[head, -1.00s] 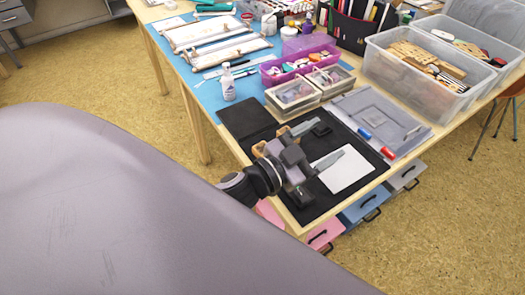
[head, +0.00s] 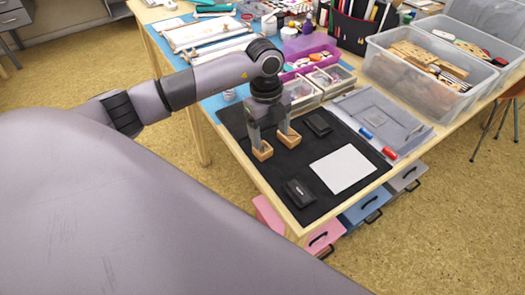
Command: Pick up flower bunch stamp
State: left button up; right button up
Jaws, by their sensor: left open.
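Two small wooden-based stamps stand on the black mat (head: 255,115), a left one (head: 263,152) and a right one (head: 290,138). Their designs are too small to read, so I cannot tell which one is the flower bunch stamp. My left gripper (head: 269,131) is open and points down over the stamps. Its fingers overlap the upper parts of the stamps in the head view, and I cannot tell whether they touch. My right gripper is not in view.
Two black inkpads (head: 318,123) (head: 300,192) and a white paper sheet (head: 342,168) lie on the mat. Red and blue markers lie by a grey tray (head: 385,115). Clear boxes (head: 330,78) and a purple basket (head: 312,58) stand behind.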

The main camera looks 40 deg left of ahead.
aim_at(263, 151)
pick_arm(q)
jog(key=shift+w+a+r+n+y, duration=0.15)
jog(key=shift+a+n+y, duration=0.2)
jog(key=shift+a, duration=0.5)
jog(key=shift+a+f, duration=0.2)
jog(key=shift+f, duration=0.05)
jog(key=f, duration=0.6)
jog(key=shift+s+d+f+p, duration=0.1)
jog(key=shift+s+f+p, duration=0.1)
jog(key=shift+s+p, duration=0.15)
jog(key=c, duration=1.1)
